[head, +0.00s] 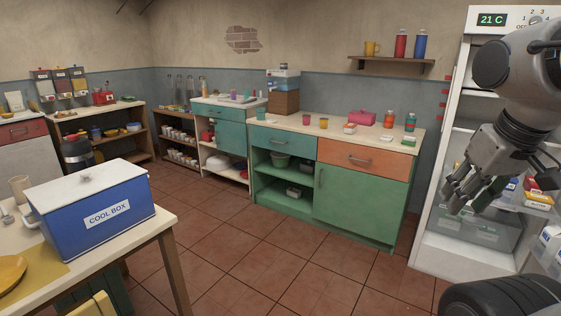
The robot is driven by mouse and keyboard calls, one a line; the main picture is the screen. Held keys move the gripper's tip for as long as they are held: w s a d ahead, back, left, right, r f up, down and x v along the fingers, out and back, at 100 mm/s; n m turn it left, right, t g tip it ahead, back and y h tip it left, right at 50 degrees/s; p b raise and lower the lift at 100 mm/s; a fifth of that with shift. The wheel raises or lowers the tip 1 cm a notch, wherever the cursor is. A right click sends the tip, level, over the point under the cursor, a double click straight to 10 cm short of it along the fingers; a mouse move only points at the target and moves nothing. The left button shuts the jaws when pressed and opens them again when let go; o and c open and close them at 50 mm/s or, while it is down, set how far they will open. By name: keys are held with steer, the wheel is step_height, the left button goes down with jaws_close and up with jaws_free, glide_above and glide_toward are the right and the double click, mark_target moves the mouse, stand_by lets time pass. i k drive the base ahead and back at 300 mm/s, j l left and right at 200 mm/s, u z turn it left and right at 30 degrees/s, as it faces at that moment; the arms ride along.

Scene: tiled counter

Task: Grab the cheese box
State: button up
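I cannot make out a box that is clearly marked as cheese. Small packages stand on the shelf of the open fridge at the far right, among them a yellow-orange package (539,198) that seems to read "BUTTER". My gripper (468,196) hangs in front of the open fridge (440,245), left of these packages, with its fingers pointing down and left. The fingers look spread, and I see nothing held between them. My arm and gripper hide part of the fridge shelves.
A blue cool box (95,213) with a white lid stands on the near table at left. A green cabinet (360,203) with an orange drawer stands along the back wall. Small jars and a pink box (362,118) are on its counter. The tiled floor (270,270) between is clear.

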mark_target(349, 128)
steer(key=i+j, duration=0.1)
steer(key=i, duration=2.6)
steer(key=i+z, duration=0.25)
steer(key=i, duration=0.25)
steer(key=i+j+z, duration=0.2)
steer(key=i, duration=0.25)
steer(key=i+j+z, duration=0.25)
steer(key=i, duration=0.25)
